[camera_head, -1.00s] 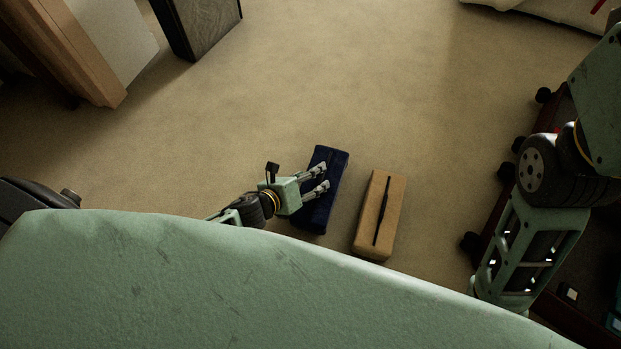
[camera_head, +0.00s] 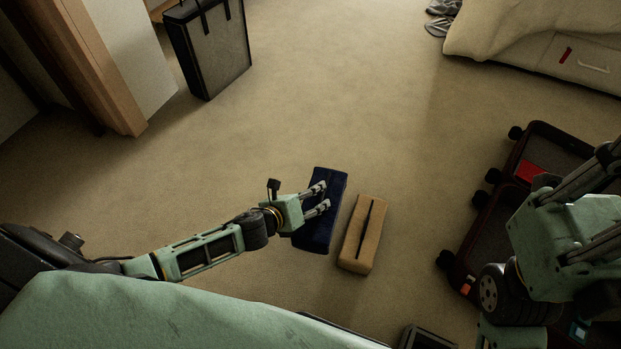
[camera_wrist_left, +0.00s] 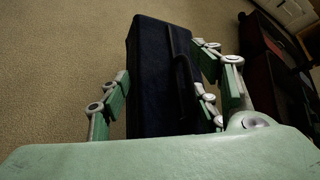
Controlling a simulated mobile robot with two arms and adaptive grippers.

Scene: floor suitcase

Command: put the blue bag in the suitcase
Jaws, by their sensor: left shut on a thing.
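The dark blue bag (camera_head: 318,235) is an oblong block on or just above the carpet near the middle of the head view. My left gripper (camera_head: 326,196) reaches in from the left and is shut on the blue bag, one finger on each side in the left wrist view (camera_wrist_left: 155,75). The open dark red suitcase (camera_head: 447,262) lies on the floor at the right, partly hidden behind my right arm. Its dark edge also seems to show at the top right of the left wrist view. My right gripper (camera_head: 598,170) is at the right edge, over the suitcase; its fingers are not clear.
A tan bag (camera_head: 362,235) with a dark strip lies just right of the blue bag. A grey upright suitcase (camera_head: 210,50) stands at the back left by a wooden frame (camera_head: 105,70). A bed (camera_head: 540,45) is at the back right, with shoes beside it.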

